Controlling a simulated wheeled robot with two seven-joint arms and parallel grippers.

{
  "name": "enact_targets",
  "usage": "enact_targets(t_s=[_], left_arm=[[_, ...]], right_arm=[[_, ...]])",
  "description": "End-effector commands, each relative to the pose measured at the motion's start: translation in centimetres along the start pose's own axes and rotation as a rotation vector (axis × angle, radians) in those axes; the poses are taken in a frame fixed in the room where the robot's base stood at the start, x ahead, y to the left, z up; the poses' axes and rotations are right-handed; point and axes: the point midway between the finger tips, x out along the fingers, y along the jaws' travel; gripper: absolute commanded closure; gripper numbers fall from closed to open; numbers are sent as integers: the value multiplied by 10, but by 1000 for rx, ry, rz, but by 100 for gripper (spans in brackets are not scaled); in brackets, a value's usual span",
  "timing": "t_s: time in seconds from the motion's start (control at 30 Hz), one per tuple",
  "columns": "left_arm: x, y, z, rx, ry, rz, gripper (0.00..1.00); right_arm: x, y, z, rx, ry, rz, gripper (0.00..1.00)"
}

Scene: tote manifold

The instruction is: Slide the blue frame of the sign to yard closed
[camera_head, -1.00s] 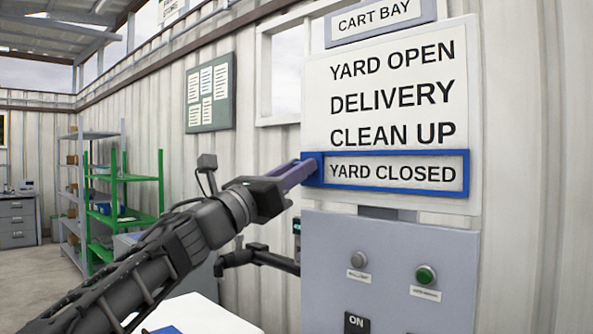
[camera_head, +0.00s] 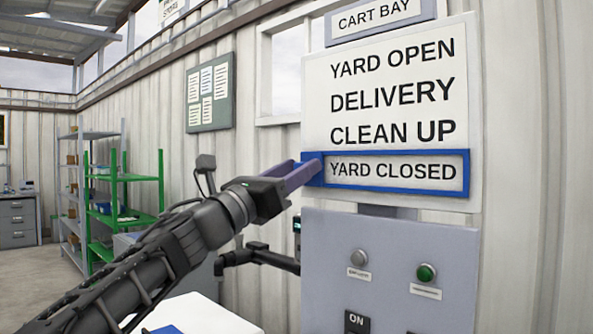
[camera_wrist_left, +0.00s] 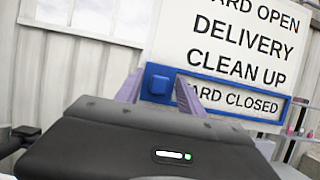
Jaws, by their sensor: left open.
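The white sign (camera_head: 390,75) lists YARD OPEN, DELIVERY, CLEAN UP and YARD CLOSED. The blue frame (camera_head: 400,189) surrounds the bottom line, YARD CLOSED, and also shows in the left wrist view (camera_wrist_left: 230,99). A blue knob (camera_wrist_left: 160,83) stands out at the frame's left end. My left gripper (camera_head: 312,166) is at that left end, with its purple fingers open. In the left wrist view the fingers (camera_wrist_left: 158,90) lie on either side of the knob; whether they touch it I cannot tell. My right gripper is not in view.
A grey panel (camera_head: 390,250) with a grey button (camera_head: 359,259) and a green button (camera_head: 425,273) sits just below the sign. A noticeboard (camera_head: 209,92) hangs on the wall. Green shelving (camera_head: 125,178) stands further left.

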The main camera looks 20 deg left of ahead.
Motion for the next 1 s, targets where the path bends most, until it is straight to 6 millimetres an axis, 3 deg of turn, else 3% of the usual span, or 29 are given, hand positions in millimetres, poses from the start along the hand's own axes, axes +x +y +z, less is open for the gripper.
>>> enact_targets(t_s=[0.5,1.0], left_arm=[[-71,0,-1,0,-1,1,55],[-75,0,0,0,0,1,55]], right_arm=[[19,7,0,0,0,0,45],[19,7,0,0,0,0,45]])
